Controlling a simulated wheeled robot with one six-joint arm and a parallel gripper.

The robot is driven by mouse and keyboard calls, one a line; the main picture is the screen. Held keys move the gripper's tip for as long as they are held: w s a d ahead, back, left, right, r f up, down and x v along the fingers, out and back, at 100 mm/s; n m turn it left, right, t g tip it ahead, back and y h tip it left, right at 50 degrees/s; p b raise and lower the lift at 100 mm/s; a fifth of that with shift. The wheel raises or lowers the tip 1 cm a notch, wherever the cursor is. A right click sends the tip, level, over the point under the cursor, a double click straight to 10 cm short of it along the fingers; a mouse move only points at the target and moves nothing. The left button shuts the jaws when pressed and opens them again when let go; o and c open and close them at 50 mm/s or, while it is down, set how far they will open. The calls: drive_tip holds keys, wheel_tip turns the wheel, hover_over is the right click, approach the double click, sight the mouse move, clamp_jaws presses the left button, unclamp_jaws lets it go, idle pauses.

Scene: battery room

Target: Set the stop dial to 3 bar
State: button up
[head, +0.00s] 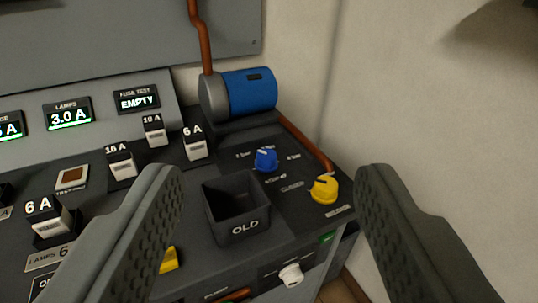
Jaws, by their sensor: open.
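A small blue dial (265,159) sits on the dark panel behind the OLD bin, in front of the blue motor. White print around it seems to read "2 bar" on its left and "4 bar" on its right, with a blurred word below. I cannot tell its exact setting. A yellow knob (323,190) stands to its right, near a "closed" label. My gripper (270,190) is open and empty. Its two grey fingers frame the panel, with the blue dial between and beyond them, apart from both.
The open black OLD bin (237,230) stands in front of the dial. A blue motor (250,91) and copper pipe (302,143) lie behind. Fuse blocks (193,143) stand to the left. A white knob (291,275) is on the front face. A wall (440,110) bounds the right.

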drive_tip(key=w+n+g, duration=0.4)
drive_tip(key=w+g, duration=0.4)
drive_tip(key=w, duration=1)
drive_tip(key=n+g, duration=0.5)
drive_tip(key=g, duration=0.4)
approach(267, 154)
wheel_tip(267, 154, down, 9)
drive_tip(key=shift+r, duration=0.1)
drive_tip(key=c, duration=1)
